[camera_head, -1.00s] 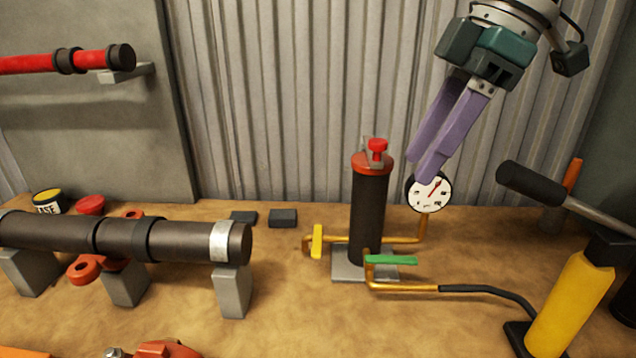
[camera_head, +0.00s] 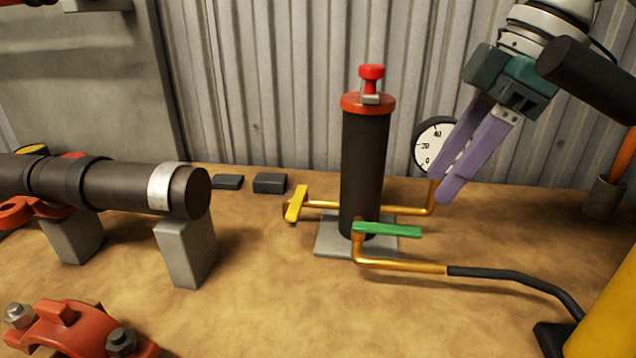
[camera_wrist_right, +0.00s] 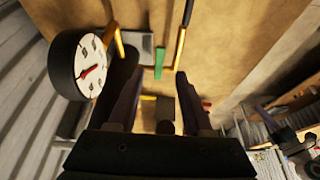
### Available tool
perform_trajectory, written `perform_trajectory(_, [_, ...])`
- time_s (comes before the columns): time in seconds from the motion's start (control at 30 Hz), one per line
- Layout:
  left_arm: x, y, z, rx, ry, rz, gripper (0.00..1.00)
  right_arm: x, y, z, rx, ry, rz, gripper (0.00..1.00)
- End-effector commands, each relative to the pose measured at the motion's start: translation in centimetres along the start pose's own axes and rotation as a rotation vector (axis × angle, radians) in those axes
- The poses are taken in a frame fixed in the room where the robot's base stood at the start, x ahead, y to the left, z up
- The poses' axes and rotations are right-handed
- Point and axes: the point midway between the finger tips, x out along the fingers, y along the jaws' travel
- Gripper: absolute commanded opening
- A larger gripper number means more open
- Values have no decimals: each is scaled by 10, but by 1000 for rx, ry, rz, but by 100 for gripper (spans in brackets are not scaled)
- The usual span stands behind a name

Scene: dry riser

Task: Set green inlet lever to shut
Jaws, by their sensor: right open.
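The green inlet lever (camera_head: 388,229) sits on the brass pipe (camera_head: 400,265) in front of the black riser column (camera_head: 364,165). It lies nearly level, pointing right along the pipe. In the right wrist view the green lever (camera_wrist_right: 159,63) shows beyond the fingertips. My right gripper (camera_head: 446,190) has two purple fingers, apart and empty. It hangs above and to the right of the green lever, in front of the gauge in the head view, touching nothing I can make out. It also shows in the right wrist view (camera_wrist_right: 157,75). My left gripper is not in view.
A round gauge (camera_head: 433,143) stands close to my right fingers. A yellow lever (camera_head: 296,204) is left of the column. A dark pipe (camera_head: 110,184) rests on blocks at the left.

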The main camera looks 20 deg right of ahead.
Motion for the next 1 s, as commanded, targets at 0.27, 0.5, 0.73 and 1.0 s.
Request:
perform_trajectory(0.27, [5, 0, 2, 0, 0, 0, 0, 51, -1, 0, 1, -1, -3, 50])
perform_trajectory(0.5, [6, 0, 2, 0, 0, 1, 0, 66, 0, 0, -1, -1, 0, 50])
perform_trajectory(0.73, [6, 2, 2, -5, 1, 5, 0, 66, 0, 0, -1, -1, 0, 48])
perform_trajectory(1.0, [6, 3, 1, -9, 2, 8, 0, 65, 0, 0, -1, -1, 0, 17])
